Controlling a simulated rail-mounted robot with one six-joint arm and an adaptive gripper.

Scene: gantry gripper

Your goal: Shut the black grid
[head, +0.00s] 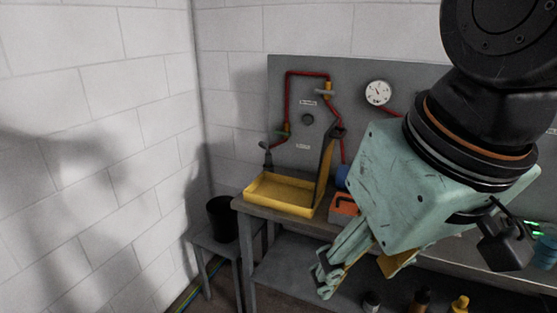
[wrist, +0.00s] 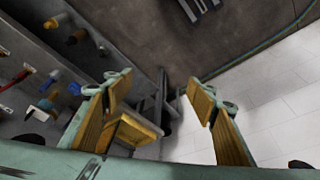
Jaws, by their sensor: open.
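A yellow tray (head: 282,193) sits on the left end of the workbench. My gripper (head: 358,272) is open and empty, in front of the bench and to the right of the tray, apart from the grid. In the wrist view my gripper (wrist: 160,92) shows its two fingers spread wide. A yellow piece beside the left finger looks like the tray (wrist: 135,131); the grid cannot be made out there.
A grey panel (head: 315,90) with red pipes and a gauge (head: 378,93) stands behind the bench (head: 247,207). An orange box (head: 342,206) lies right of the grid. A black bucket (head: 222,218) stands at the left. Several bottles stand below the bench top.

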